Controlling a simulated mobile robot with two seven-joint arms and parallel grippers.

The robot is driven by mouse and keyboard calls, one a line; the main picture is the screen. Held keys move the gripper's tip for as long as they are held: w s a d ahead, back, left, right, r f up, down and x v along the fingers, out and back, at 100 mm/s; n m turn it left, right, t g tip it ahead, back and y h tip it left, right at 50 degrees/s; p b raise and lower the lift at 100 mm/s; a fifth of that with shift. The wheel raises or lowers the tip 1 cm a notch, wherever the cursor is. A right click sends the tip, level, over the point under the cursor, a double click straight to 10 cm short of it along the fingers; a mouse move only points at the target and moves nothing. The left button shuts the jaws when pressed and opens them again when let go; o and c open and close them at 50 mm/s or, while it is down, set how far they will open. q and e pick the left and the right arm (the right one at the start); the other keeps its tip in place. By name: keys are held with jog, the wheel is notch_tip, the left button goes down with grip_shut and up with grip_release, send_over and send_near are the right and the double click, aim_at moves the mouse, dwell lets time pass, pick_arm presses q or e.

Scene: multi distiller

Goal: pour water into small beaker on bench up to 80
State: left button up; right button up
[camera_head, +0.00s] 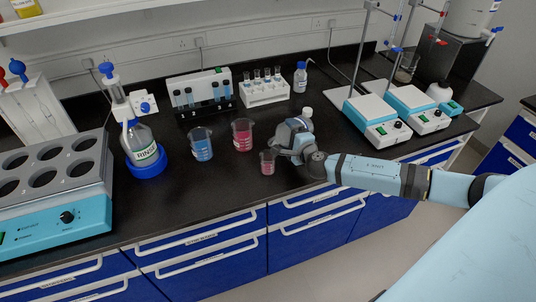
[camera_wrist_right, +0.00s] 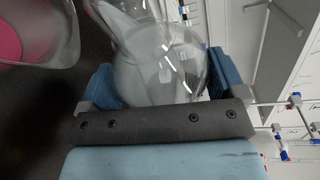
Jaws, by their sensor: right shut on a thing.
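My right gripper (camera_head: 285,150) reaches in from the right, low over the bench front. In the right wrist view, its blue fingers (camera_wrist_right: 160,85) are shut on a clear rounded glass vessel (camera_wrist_right: 155,60) with greyish contents. In the head view the gripper hides most of that vessel, so its tilt and water level are unclear. A small beaker (camera_head: 267,163) with pink-red liquid stands on the bench just left of the gripper. A beaker with pink liquid also shows at the upper left of the right wrist view (camera_wrist_right: 30,35). Scale marks are too small to read. My left gripper is out of view.
A red-liquid beaker (camera_head: 243,136) and a blue-liquid beaker (camera_head: 201,146) stand left of the gripper. The black bench (camera_head: 210,190) is clear at the front.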

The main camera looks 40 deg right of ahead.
jog(key=shift+a+r+n+t+p, duration=0.1)
jog(key=shift+r+n+t+p, duration=0.3)
jog(key=shift+r+n+p, duration=0.55)
dwell(2.8)
jog(key=shift+f, duration=0.1)
